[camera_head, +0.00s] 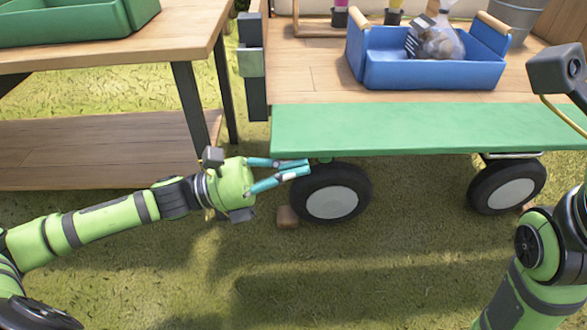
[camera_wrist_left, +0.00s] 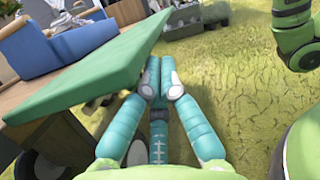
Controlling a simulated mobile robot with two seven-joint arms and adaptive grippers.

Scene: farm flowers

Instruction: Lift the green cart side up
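The green cart side (camera_head: 420,130) is a long flat panel along the near edge of the cart, lowered and lying below the level of the cart's wooden bed. My left gripper (camera_head: 306,168) is just below the panel's lower edge near its left end, above a wheel. Its teal fingers come together at the tips, with nothing seen between them. In the left wrist view the green side (camera_wrist_left: 95,75) slants beside the fingers (camera_wrist_left: 160,80), its edge close to the tips; I cannot tell whether they touch. My right arm is at the right edge; its fingers are not visible.
A blue crate (camera_head: 425,75) with a filled bag (camera_head: 437,42) stands on the cart bed. The cart's wheels (camera_head: 331,195) rest on grass, with a small brown block (camera_head: 287,217) beside one. A wooden table (camera_head: 110,45) holding a green tray (camera_head: 65,20) stands left. Open grass lies in front.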

